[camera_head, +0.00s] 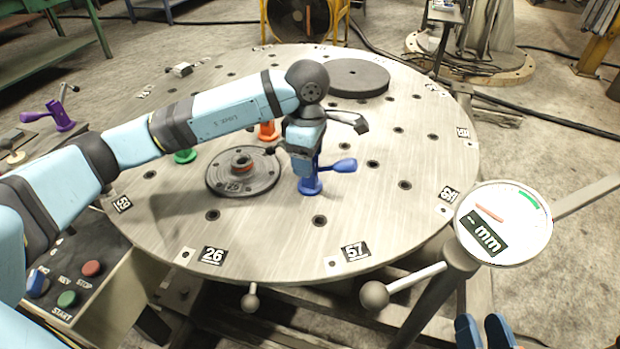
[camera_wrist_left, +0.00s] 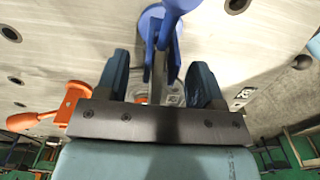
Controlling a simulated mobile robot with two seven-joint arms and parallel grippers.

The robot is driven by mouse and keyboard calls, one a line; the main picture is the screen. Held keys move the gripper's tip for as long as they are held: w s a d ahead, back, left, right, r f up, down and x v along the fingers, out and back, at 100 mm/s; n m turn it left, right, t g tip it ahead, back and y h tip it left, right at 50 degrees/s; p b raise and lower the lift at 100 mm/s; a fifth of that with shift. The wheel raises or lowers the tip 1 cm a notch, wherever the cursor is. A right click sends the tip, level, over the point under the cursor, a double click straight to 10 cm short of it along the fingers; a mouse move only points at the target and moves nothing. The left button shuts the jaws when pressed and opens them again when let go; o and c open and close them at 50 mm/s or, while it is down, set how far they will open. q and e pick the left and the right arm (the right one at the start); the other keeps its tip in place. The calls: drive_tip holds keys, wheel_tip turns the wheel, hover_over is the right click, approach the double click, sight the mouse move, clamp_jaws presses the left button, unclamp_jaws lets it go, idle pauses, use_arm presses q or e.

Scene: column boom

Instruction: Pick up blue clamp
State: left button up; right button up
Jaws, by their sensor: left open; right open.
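The blue clamp (camera_head: 311,187) stands on the round metal table, with its handle (camera_head: 341,166) pointing right. My left gripper (camera_head: 303,163) reaches down over it from above and partly hides its upright body. In the left wrist view the blue clamp (camera_wrist_left: 152,28) lies just past the fingertips, its upright part reaching into the gap between the fingers of my left gripper (camera_wrist_left: 158,68). The fingers are spread apart, and I cannot tell whether they touch the clamp. My right gripper (camera_head: 484,332) is open at the bottom right edge, far from the clamp.
An orange clamp (camera_head: 268,132), a green clamp (camera_head: 185,157) and a flanged disc (camera_head: 228,186) are left of the blue clamp. A dark round plate (camera_head: 357,76) lies at the back. A dial gauge (camera_head: 508,218) stands front right. The table's right side is mostly clear.

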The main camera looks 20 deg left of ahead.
use_arm(q)
wheel_tip(320, 180, down, 2)
drive_tip(key=shift+f, duration=0.2)
drive_tip(key=shift+r, duration=0.1)
drive_tip(key=c, duration=1)
use_arm(e)
drive_tip(key=shift+a+r+t+y, duration=0.3)
drive_tip(key=shift+r+t+y, duration=0.1)
drive_tip(key=shift+r, duration=0.45)
use_arm(q)
drive_tip(key=shift+w+r, duration=0.1)
drive_tip(key=shift+r, duration=0.55)
wheel_tip(320, 180, up, 19)
drive_tip(key=p, duration=0.4)
drive_tip(key=shift+f, duration=0.15)
use_arm(e)
drive_tip(key=s+d+f+g+h, duration=0.1)
drive_tip(key=d+f+g+h, duration=0.2)
drive_tip(key=f, duration=0.5)
drive_tip(key=shift+d+g, duration=0.15)
drive_tip(key=shift+g, duration=0.35)
